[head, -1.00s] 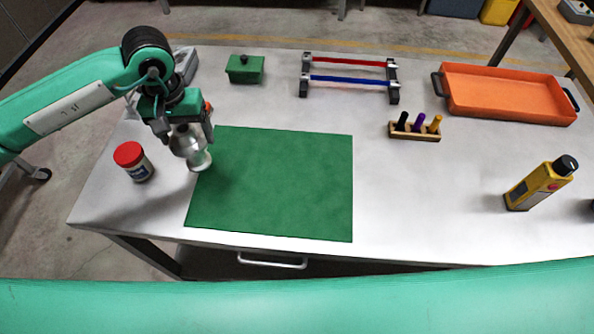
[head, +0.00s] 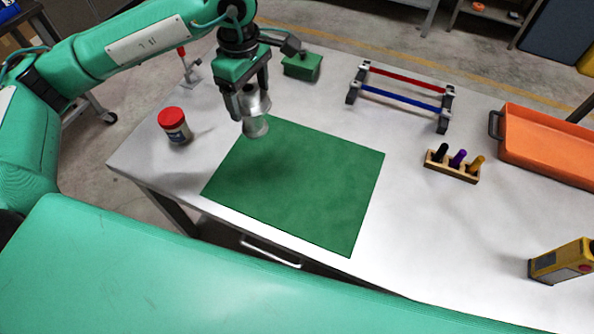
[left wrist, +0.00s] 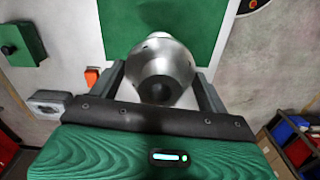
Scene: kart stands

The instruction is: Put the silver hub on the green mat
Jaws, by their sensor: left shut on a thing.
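My left gripper (head: 250,100) is shut on the silver hub (head: 256,122), a shiny piece with a rounded body and a flared lower end. In the head view the hub hangs upright over the far left corner of the green mat (head: 300,185), and whether it touches the mat cannot be told. In the left wrist view the hub (left wrist: 160,72) sits between the two fingers, with the mat (left wrist: 201,38) beyond it. The mat lies flat and bare. My right gripper is not in view.
A red-lidded jar (head: 174,127) stands left of the mat. A green box (head: 301,66) and a rack with red and blue bars (head: 402,99) are behind. A peg block (head: 452,172), orange tray (head: 545,145) and yellow device (head: 562,262) stand to the right.

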